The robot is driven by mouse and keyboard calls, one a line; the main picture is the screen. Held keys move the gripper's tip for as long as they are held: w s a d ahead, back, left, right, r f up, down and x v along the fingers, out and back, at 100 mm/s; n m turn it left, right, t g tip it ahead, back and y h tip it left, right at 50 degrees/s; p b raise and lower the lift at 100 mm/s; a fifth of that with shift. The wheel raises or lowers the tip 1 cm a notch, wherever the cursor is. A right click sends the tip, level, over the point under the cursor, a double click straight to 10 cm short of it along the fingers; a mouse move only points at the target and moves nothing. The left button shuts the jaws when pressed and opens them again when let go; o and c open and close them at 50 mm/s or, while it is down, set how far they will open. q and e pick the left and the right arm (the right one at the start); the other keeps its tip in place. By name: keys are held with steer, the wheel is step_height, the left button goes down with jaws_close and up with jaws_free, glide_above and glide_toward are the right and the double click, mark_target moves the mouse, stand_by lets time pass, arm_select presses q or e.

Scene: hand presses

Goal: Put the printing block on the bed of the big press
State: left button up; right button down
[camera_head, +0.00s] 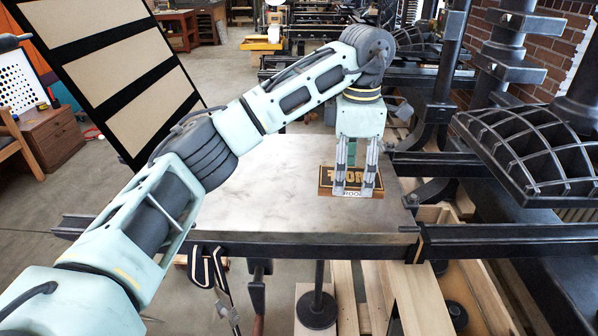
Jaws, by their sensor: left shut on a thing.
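The printing block (325,182) is a small brown piece with dark, pale-lettered faces. It shows over the right part of a flat grey metal bed (270,190) of the big press. My left gripper (354,190) points down from above with its two fingers over the block, shut on it. The fingers hide part of the block. I cannot tell whether its underside touches the bed. My right gripper is not in view.
The black ribbed platen (535,150) and dark columns of the press stand at the right. Rails (510,232) run right from the bed. A tilted black-framed panel (120,75) stands behind at the left. The left and middle of the bed are clear.

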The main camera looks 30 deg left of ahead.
arm_select(q)
steer(key=shift+w+n, duration=0.1)
steer(key=shift+n, duration=0.2)
steer(key=p, duration=0.2)
glide_above(297, 214)
step_height(297, 214, down, 7)
steer(key=shift+r, duration=0.2)
step_height(297, 214, down, 4)
steer(key=shift+r+p, duration=0.2)
steer(key=shift+p, duration=0.35)
steer(key=shift+f, duration=0.3)
steer(key=shift+f, duration=0.15)
steer(key=o, duration=1.4)
steer(key=shift+o, duration=0.2)
